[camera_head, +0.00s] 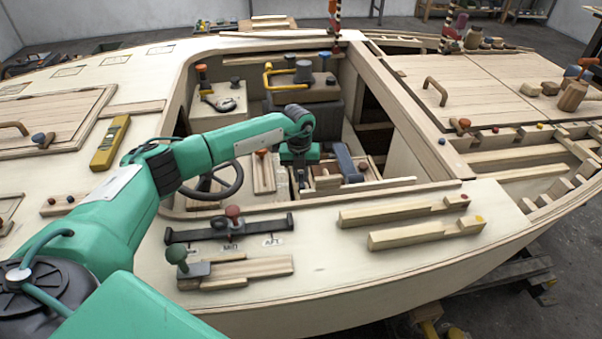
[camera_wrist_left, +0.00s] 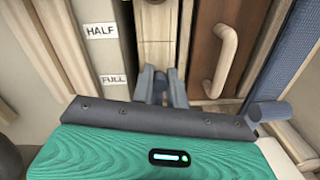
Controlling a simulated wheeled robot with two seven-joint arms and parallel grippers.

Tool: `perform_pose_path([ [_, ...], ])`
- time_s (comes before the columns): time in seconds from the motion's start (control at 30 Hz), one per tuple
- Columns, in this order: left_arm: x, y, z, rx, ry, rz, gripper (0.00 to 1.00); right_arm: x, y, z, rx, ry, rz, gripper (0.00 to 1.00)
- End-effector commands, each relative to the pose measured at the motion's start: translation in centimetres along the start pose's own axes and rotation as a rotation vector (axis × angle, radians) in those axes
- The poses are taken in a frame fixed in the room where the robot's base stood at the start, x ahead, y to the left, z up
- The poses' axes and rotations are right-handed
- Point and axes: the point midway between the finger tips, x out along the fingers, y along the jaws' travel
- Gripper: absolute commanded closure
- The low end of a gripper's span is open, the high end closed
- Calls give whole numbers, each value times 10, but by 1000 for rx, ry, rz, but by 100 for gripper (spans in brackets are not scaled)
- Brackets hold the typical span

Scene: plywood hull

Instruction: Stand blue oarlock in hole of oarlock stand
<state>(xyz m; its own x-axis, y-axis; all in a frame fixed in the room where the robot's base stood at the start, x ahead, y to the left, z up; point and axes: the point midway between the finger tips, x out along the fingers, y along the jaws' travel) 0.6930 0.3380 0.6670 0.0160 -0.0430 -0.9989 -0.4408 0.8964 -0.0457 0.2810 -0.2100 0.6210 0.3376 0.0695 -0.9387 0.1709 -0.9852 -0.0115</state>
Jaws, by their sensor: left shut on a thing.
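My left gripper (camera_head: 301,173) points down inside the cockpit, left of a tray with wooden blocks. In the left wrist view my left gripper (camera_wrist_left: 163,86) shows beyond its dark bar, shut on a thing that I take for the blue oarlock. Two grey-blue prongs show there with a narrow gap, and I cannot separate fingers from oarlock. The oarlock's lower part is hidden. I cannot make out the oarlock stand or its hole for certain in either view. My right gripper is not in view.
A blue block (camera_head: 347,162) leans by the wooden tray (camera_head: 372,187). A steering wheel (camera_head: 214,182) is left of the gripper. In the left wrist view a tan handle (camera_wrist_left: 222,60) is close right, and HALF and FULL labels (camera_wrist_left: 102,50) are left. The cockpit coaming (camera_head: 400,192) edges the opening.

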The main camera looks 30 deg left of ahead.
Motion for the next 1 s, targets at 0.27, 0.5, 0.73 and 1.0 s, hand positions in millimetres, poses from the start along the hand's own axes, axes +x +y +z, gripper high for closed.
perform_pose_path([
  [0.27, 3, 0, 0, 0, 0, 0, 100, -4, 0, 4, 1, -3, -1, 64],
  [0.5, 3, 0, 0, 0, 0, 0, 75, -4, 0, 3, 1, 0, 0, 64],
  [0.73, 3, 0, 0, 0, 0, 0, 60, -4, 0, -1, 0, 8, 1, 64],
  [1.0, -8, 0, 0, 0, -1, -1, 60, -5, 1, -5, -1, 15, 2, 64],
])
